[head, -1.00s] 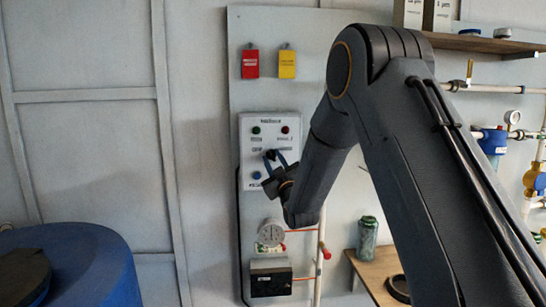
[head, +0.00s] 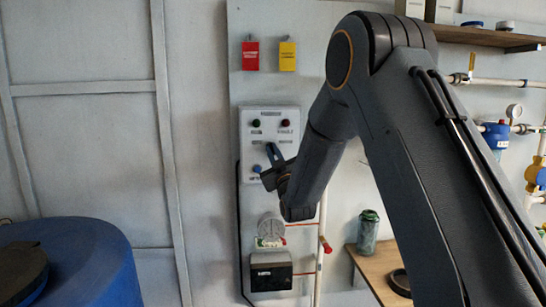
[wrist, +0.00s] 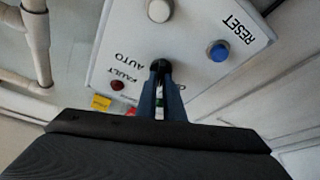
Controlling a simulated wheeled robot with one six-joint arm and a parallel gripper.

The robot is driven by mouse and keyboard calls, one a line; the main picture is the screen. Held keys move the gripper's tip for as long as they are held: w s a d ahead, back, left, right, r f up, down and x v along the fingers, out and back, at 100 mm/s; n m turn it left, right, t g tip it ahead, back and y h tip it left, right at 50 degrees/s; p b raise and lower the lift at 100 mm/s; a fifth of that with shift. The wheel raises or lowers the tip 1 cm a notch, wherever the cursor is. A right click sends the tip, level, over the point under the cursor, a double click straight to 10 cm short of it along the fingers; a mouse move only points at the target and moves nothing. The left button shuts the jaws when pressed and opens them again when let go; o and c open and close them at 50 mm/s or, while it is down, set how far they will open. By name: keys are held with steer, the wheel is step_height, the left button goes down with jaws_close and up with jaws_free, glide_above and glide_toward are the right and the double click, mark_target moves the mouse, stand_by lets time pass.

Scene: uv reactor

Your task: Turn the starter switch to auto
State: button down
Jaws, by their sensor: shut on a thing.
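The starter panel (head: 285,112) is a pale box on the wall board in the head view, with a green and a dark red lamp on top. In the wrist view the panel (wrist: 190,25) fills the upper middle, turned, with AUTO and RESET lettering. The starter switch is a dark knob (wrist: 160,65) beside AUTO; which way it points is hidden by my fingers. My gripper (wrist: 160,74) is shut on the switch, its two blue fingers at either side of it. In the head view my gripper (head: 272,152) is at the panel's middle and partly hides it.
The blue reset button (wrist: 218,51) and a pale button (wrist: 159,10) are close to my fingers. A gauge (head: 270,229) and a black box (head: 271,271) sit below the panel. A blue drum (head: 80,260) stands at left; a can (head: 367,231) stands on a low shelf.

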steer(key=m+h+b, duration=0.2)
steer(key=m+b, duration=0.2)
steer(key=m, duration=0.1)
steer(key=m+h+b, duration=0.3)
steer(key=m+b, duration=0.1)
steer(key=m, duration=0.1)
steer(key=m+h+b, duration=0.3)
steer(key=m+b, duration=0.1)
steer(key=m, duration=0.1)
steer(key=shift+a+f+m, duration=0.1)
steer(key=shift+a+m, duration=0.15)
steer(key=shift+m, duration=0.05)
steer(key=c, duration=1.9)
jaws_free()
steer(key=shift+o, duration=0.2)
steer(key=b+v, duration=0.2)
steer(key=v, duration=0.6)
